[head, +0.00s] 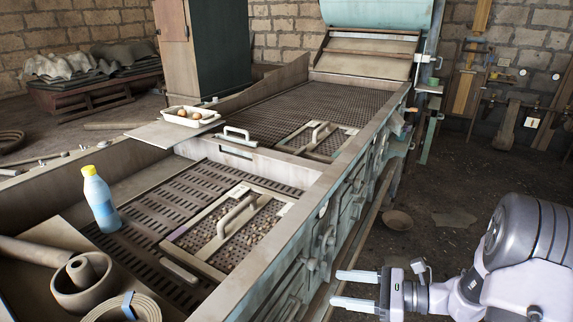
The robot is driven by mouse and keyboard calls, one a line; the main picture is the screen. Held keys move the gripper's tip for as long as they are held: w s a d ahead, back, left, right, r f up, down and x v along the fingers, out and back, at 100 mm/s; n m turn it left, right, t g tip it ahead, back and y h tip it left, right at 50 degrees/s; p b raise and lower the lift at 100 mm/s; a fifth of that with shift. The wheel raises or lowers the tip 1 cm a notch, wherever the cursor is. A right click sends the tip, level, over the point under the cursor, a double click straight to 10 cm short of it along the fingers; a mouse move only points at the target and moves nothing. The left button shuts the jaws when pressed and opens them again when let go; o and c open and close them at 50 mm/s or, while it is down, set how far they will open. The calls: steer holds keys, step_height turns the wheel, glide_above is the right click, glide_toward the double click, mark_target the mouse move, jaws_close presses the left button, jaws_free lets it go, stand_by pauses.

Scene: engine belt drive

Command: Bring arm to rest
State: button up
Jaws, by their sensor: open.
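My gripper (352,290) is at the lower right of the head view. Its two pale fingers point left and are apart, with nothing between them. It is in front of the side wall of the long machine bed (318,195), on the aisle side. In the picture the fingertips lie close to the machine's side; I cannot tell the exact gap. My arm comes in from the right edge.
A tray with eggs (191,116) sits farther back. A bowl (397,220) lies on the floor. The aisle floor is mostly clear.

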steer(key=s+a+r+n+g+h, duration=0.4)
steer(key=s+a+r+n+g, duration=0.25)
steer(key=s+a+n, duration=0.2)
steer(key=s+r+n+t+h, duration=0.5)
steer(key=s+r+n+h, duration=0.3)
steer(key=s, duration=0.3)
steer(key=shift+n+t, duration=0.35)
steer(key=shift+n, duration=0.5)
